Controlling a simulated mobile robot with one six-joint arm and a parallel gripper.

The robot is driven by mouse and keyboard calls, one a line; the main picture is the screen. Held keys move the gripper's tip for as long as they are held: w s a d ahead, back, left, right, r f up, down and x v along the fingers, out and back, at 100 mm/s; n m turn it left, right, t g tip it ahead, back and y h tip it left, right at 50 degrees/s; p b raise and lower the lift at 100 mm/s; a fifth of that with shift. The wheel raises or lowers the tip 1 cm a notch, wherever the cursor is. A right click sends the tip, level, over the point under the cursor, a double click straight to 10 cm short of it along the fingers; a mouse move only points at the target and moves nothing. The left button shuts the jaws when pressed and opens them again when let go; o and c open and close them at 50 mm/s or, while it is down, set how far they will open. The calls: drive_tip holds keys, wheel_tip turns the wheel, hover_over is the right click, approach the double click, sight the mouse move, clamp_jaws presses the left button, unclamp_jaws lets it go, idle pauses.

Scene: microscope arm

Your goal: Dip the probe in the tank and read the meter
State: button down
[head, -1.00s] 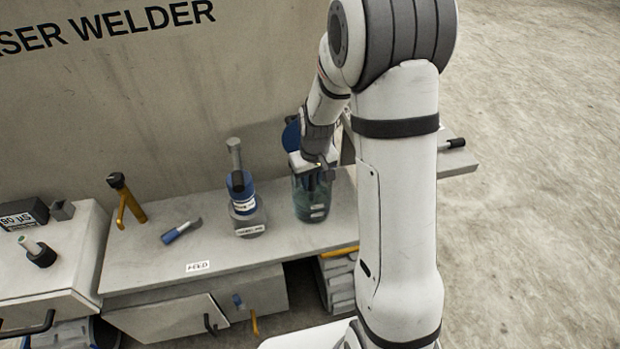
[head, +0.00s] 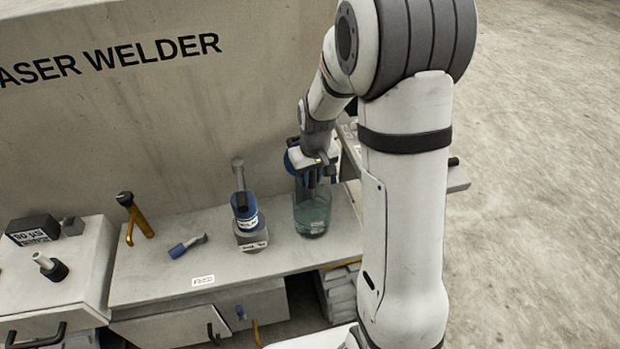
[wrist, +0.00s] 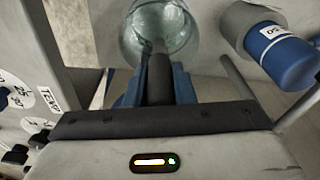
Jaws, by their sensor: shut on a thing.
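The probe (wrist: 158,78), a dark rod with a thin grey tip, is held between the blue fingers of my gripper (head: 314,168). In the wrist view the tip points into the round mouth of the glass tank (wrist: 180,22). The tank (head: 312,218) stands on the bench and holds greenish liquid. I cannot tell whether the tip touches the liquid. My gripper is just above the tank. The meter (head: 33,229) is a dark box at the far left; its display seems to read 90 µS, but it is blurred.
The welder wall rises behind.

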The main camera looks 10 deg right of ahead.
drive_tip(key=shift+r+p, duration=1.85)
drive_tip(key=shift+r, duration=1.4)
